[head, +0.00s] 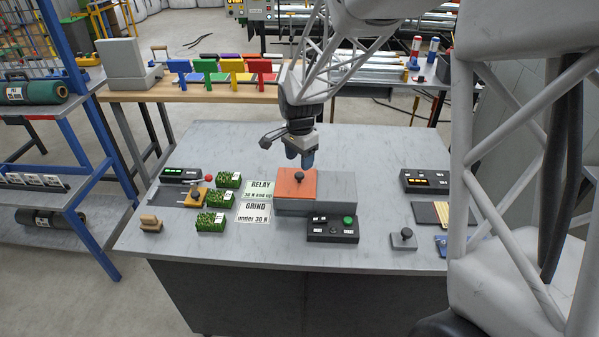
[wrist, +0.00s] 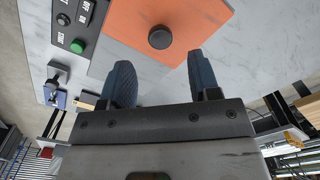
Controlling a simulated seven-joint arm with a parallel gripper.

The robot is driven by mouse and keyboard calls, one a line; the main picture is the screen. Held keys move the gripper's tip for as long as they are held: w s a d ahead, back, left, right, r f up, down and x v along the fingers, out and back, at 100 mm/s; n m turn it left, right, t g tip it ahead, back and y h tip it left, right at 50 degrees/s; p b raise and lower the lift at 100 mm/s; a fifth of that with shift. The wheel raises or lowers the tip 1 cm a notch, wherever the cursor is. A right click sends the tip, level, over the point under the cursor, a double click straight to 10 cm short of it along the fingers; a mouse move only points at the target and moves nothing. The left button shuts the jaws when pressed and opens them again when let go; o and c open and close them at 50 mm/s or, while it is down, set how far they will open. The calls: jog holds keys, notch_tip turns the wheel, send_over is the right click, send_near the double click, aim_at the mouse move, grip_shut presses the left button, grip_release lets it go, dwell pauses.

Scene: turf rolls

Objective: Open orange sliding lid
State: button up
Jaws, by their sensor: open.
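The orange sliding lid (head: 296,185) lies on the left part of a grey box (head: 335,192) on the table. A dark round knob (head: 299,176) stands on the lid. In the wrist view the lid (wrist: 150,30) and its knob (wrist: 160,37) are just beyond my fingertips. My gripper (head: 304,158) is above the lid, toward its back edge, pointing down. Its two blue fingers (wrist: 160,75) are apart with nothing between them. In the wrist view the knob lies between the lines of the fingers, apart from both.
A control box (head: 333,229) with a green button stands in front of the grey box. Labels (head: 257,200) and several turf pieces (head: 211,221) lie to the left. A grey knobbed block (head: 404,239) and another control box (head: 425,181) are at right. The table's front middle is clear.

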aim_at(300, 174)
jog(key=shift+f, duration=2.7)
grip_shut()
